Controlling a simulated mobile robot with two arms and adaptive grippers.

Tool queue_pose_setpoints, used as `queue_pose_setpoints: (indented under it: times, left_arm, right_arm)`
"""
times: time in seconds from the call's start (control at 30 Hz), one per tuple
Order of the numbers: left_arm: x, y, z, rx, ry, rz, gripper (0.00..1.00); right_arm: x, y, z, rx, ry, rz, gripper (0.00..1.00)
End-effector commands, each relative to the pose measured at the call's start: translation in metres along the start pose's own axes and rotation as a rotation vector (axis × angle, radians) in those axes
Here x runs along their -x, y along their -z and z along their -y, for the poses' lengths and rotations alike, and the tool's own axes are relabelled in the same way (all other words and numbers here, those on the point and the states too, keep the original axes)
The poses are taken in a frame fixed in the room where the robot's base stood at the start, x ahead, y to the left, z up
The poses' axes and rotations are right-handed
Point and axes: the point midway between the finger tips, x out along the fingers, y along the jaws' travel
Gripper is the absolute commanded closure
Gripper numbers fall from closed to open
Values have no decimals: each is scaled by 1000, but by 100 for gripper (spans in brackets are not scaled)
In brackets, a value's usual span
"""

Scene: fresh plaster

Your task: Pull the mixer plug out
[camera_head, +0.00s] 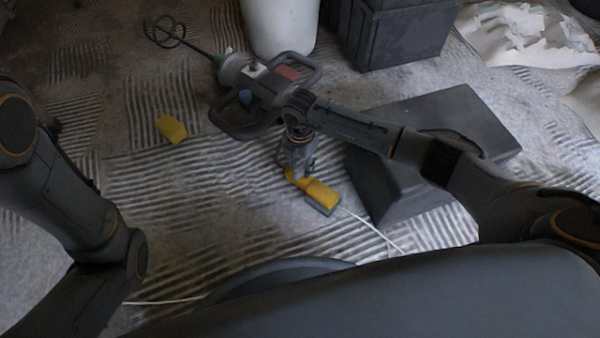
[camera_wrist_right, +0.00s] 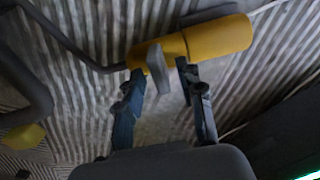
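The mixer (camera_head: 265,85) lies on the floor, with a dark handle frame and a whisk at the far left end. The yellow plug (camera_head: 297,178) meets the yellow socket (camera_head: 321,193) of a white cable. In the right wrist view, the plug (camera_wrist_right: 155,52) and socket (camera_wrist_right: 220,38) are joined end to end, and a dark cord leaves the plug. A grey flat piece (camera_wrist_right: 158,72) stands between my fingers. My right gripper (camera_head: 296,166) is over the plug, its fingers (camera_wrist_right: 160,75) apart, with tips at the plug's near edge. Contact is unclear. My left gripper is out of view.
Another yellow block (camera_head: 171,129) lies left on the ridged floor. A dark box (camera_head: 425,140) stands right of the plug, dark crates (camera_head: 400,35) and a white bucket (camera_head: 280,25) behind. The white cable (camera_head: 370,228) runs toward my base.

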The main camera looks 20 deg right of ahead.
Motion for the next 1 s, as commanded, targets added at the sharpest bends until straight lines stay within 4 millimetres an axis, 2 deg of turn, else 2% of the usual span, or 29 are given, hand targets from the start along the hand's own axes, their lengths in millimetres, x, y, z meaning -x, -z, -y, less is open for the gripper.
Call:
queue_pose_setpoints:
  times: [0.03,0.17,0.53,0.57,0.73,1.0]
  left_arm:
    - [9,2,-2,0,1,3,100]
    - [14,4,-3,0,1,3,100]
    - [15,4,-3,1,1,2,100]
    - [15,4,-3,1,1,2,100]
    - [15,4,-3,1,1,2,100]
    - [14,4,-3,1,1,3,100]
  right_arm:
    - [-10,0,0,0,-1,0,62]
    - [-19,0,-1,0,-1,0,62]
    - [-21,0,0,1,-1,0,62]
    - [-21,0,0,1,-1,0,66]
    - [-21,0,0,1,-1,0,100]
    - [-21,0,0,1,-1,0,100]
